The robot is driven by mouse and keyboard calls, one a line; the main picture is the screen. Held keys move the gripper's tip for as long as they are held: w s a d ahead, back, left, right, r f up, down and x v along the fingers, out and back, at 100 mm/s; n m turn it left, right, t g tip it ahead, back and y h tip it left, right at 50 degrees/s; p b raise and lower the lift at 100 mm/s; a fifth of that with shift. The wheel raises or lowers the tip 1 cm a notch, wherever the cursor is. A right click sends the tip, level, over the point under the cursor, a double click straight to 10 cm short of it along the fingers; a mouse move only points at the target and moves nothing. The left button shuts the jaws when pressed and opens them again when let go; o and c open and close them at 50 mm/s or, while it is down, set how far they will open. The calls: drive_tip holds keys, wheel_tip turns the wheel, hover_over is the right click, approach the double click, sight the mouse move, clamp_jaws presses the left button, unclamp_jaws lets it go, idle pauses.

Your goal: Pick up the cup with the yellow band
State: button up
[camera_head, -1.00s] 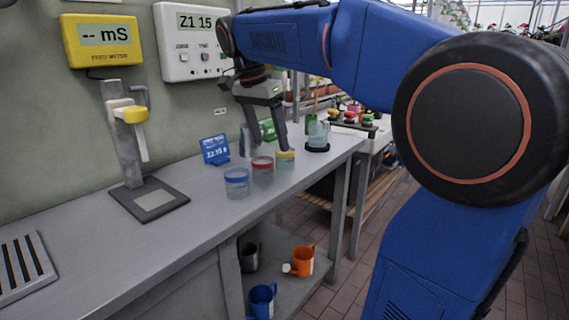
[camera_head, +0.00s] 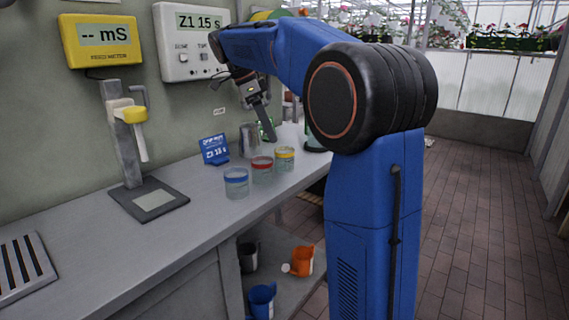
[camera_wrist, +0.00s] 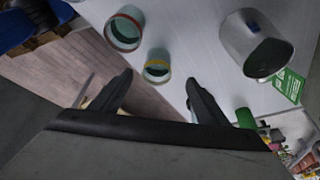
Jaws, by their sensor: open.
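The clear cup with the yellow band (camera_head: 285,160) stands upright on the grey bench, at the far end of a row of three banded cups. In the wrist view the yellow-banded cup (camera_wrist: 157,70) lies between and beyond my fingertips, seen from above. My gripper (camera_head: 270,137) is open and empty, with its fingers pointing down, above and behind the cups in the head view. It also shows in the wrist view (camera_wrist: 158,80), with its fingers spread. No contact with the cup shows.
A red-banded cup (camera_head: 262,170) and a blue-banded cup (camera_head: 236,184) stand close beside it. A metal cup (camera_wrist: 255,45) and a green card (camera_wrist: 289,86) are close by. A blue sign (camera_head: 214,150) stands behind. My arm partly hides the bench's far end.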

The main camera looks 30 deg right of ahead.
sight(285, 158)
drive_tip(key=x, duration=0.5)
drive_tip(key=shift+s+d+f, duration=0.1)
drive_tip(key=shift+d+f, duration=0.05)
drive_tip(key=shift+f, duration=0.15)
drive_tip(key=x, duration=0.4)
drive_tip(key=shift+s+d, duration=0.3)
drive_tip(key=shift+s, duration=0.1)
drive_tip(key=shift+d+f, duration=0.2)
drive_tip(key=shift+f, duration=0.35)
drive_tip(key=shift+c, duration=0.6)
drive_tip(key=c, duration=1.1)
